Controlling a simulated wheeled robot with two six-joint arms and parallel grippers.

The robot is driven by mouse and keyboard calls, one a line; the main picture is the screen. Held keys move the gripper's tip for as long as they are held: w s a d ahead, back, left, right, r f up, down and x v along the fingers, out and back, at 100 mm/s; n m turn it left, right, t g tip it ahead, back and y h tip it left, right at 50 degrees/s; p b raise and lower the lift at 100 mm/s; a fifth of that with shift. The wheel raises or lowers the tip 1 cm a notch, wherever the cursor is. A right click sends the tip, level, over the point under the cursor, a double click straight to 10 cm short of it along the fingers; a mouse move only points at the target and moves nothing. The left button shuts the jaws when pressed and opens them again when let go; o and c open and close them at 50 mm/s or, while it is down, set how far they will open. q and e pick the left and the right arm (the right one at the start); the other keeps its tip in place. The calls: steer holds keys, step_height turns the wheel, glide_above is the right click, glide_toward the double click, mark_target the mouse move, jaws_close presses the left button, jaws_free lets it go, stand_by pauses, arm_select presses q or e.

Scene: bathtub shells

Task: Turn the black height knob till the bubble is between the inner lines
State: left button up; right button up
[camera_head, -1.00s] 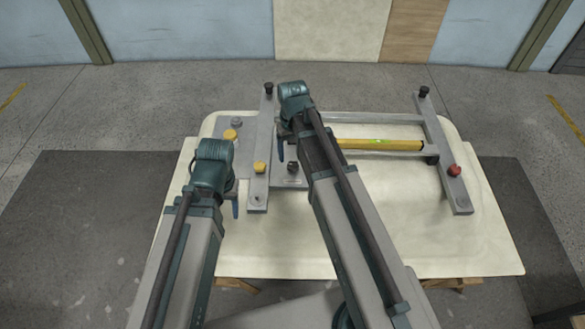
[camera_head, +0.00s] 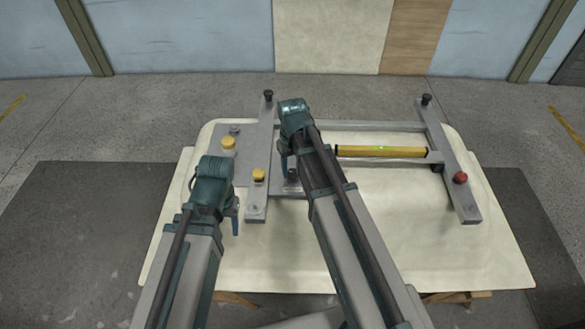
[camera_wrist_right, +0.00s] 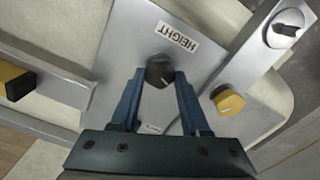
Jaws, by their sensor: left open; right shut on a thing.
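The black height knob (camera_wrist_right: 159,71) sits on a metal plate beside a label reading HEIGHT (camera_wrist_right: 177,37) in the right wrist view. My right gripper (camera_wrist_right: 160,77) is shut on this knob, one blue finger on each side; a pale pointer line shows on the knob's face. In the head view my right gripper (camera_head: 287,165) covers most of the knob. The yellow level (camera_head: 382,152) lies on the frame to the right, with a green vial in its middle; the bubble is too small to read. My left gripper (camera_head: 235,215) is open and empty, left of the frame's near end.
A yellow knob (camera_head: 259,175) and another yellow knob (camera_head: 228,143) are on the left of the frame. A red knob (camera_head: 460,177) is on the right bar. Black knobs (camera_head: 268,95) (camera_head: 426,99) top the far ends. The pale shell (camera_head: 440,250) is bare in front.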

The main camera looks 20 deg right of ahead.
mark_target(293, 171)
jaws_close()
steer(key=shift+m, duration=1.6)
steer(key=o, duration=0.9)
jaws_free()
steer(key=shift+o, duration=0.2)
steer(key=shift+r, duration=0.15)
step_height(293, 171, up, 14)
steer(key=p, duration=1.4)
steer(key=shift+f, duration=0.2)
